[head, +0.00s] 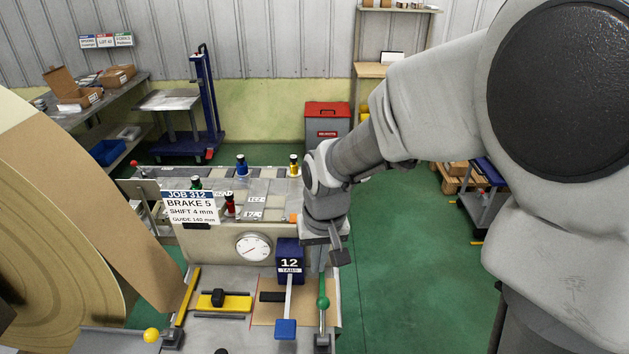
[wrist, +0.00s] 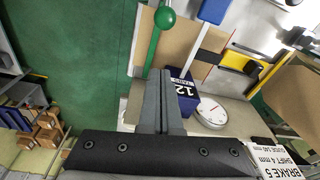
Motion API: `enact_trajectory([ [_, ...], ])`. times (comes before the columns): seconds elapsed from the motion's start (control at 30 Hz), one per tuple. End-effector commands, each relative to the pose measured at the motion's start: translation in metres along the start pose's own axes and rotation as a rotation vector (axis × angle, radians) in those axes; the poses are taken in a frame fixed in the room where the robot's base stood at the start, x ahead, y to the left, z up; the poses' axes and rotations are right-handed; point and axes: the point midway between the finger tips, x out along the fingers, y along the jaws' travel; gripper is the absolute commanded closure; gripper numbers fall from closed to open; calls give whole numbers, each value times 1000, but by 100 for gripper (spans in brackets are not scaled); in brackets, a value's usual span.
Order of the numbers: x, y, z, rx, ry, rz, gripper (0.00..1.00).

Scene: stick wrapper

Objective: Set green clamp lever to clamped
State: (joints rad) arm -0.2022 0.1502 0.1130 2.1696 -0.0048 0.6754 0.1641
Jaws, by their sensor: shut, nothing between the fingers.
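The green clamp lever has a round green knob (head: 323,301) at the front right of the machine, beside the blue-padded lever. In the wrist view its green knob (wrist: 165,18) is at the top, and a green bar runs down from it toward my fingers. My gripper (head: 338,258) is just behind the knob, above the machine's right edge. In the wrist view my gripper (wrist: 160,72) is shut and empty, with its fingertips close to the lower end of the green bar. I cannot tell whether they touch it. The fingers hide part of the bar.
A blue box marked 12 (head: 289,262) stands left of my gripper. A blue-padded lever (head: 286,328) lies in front of it. A dial gauge (head: 253,247), a yellow guide (head: 222,302) and a yellow knob (head: 151,335) are further left. Open green floor (head: 420,270) lies right.

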Motion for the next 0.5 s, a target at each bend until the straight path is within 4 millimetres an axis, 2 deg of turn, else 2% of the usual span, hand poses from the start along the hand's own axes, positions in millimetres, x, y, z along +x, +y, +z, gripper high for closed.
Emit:
enact_trajectory([
  [0.03, 13, 0, 1, 0, -6, 0, 100],
  [0.17, 39, 0, 2, 0, -6, 0, 100],
  [0.27, 29, 0, 15, -1, 2, 0, 100],
  [0.5, 23, 0, 36, 0, 1, 0, 100],
])
